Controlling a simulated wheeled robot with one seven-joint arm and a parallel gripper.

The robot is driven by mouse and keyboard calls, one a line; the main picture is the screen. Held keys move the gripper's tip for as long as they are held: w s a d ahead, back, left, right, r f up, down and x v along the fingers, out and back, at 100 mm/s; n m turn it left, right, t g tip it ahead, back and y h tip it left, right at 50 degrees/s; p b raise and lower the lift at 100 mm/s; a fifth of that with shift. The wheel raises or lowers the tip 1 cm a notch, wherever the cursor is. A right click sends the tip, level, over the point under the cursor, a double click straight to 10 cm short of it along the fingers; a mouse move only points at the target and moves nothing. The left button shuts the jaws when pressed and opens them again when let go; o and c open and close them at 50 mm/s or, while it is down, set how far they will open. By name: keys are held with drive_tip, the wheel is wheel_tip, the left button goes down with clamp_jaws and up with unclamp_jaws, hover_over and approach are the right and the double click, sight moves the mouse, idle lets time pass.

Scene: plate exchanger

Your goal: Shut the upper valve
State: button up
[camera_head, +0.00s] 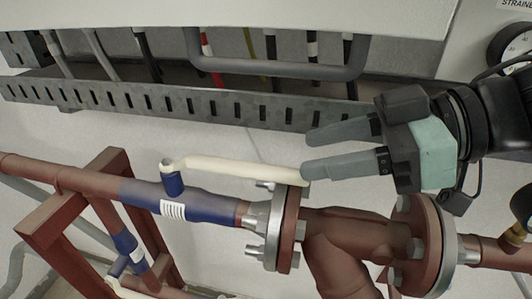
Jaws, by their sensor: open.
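The upper valve has a blue body (172,205) with a white label, set in the brown pipe. Its cream lever (235,168) runs from the short blue stem to the right, roughly along the pipe. My gripper (307,155) comes in from the right with its two grey fingers pointing left. It is open, with nothing between the fingers. The lower fingertip meets the free end of the lever in the picture; I cannot tell whether they touch. The upper finger is above the lever.
A bolted flange (286,228) and a pipe branch (345,235) lie below my gripper. A slotted grey cable tray (200,104) runs above it. A lower blue valve (128,243) stands by a brown frame (75,212). A gauge (517,48) is at the upper right.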

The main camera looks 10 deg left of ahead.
sight(252, 165)
drive_tip(key=b+x, duration=0.2)
drive_tip(key=x, duration=0.6)
clamp_jaws()
